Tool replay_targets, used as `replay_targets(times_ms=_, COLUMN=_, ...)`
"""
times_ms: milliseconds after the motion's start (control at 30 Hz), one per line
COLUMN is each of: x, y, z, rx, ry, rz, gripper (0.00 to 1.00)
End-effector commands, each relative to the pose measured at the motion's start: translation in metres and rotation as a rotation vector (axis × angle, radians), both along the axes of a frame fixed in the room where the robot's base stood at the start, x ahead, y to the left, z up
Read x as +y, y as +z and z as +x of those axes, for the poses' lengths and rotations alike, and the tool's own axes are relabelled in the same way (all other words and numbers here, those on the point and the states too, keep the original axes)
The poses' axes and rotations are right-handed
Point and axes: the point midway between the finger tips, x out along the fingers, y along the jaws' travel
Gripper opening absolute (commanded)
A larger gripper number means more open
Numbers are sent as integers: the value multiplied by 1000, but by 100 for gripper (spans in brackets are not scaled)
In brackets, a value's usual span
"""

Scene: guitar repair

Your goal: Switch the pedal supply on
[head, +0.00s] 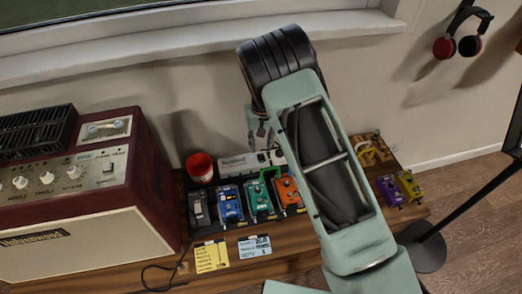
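The pedal supply (236,164) is a pale, low bar with dark lettering, behind the row of pedals on the dark pedalboard. Dark round spots show toward its right end, and its switch is too small to make out. My gripper (259,137) hangs just above and behind the right part of the supply, partly hidden by my arm. I cannot tell whether it touches the supply or whether its fingers are apart. My arm also hides the right side of the pedalboard.
A black pedal (199,209), blue pedal (230,204), green pedal (259,200) and orange pedal (288,193) stand in front of the supply. A red cup (200,168) is left of it. A maroon amplifier (127,173) fills the left. Purple (389,190) and yellow (409,186) pedals stand right.

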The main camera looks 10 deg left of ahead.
Motion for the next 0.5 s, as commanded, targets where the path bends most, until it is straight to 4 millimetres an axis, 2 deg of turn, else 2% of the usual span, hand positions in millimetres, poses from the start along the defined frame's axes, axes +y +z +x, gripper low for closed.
replay_targets(times_ms=33, x=0, y=13, z=0, rx=-1, ry=0, rz=3, gripper=33)
replay_targets(times_ms=200, x=-1, y=45, z=-2, rx=-1, ry=0, rz=2, gripper=33)
replay_targets(times_ms=333, x=-1, y=60, z=-4, rx=0, ry=0, rz=1, gripper=33)
replay_targets(times_ms=500, x=-2, y=68, z=-4, rx=1, ry=-1, rz=0, gripper=33)
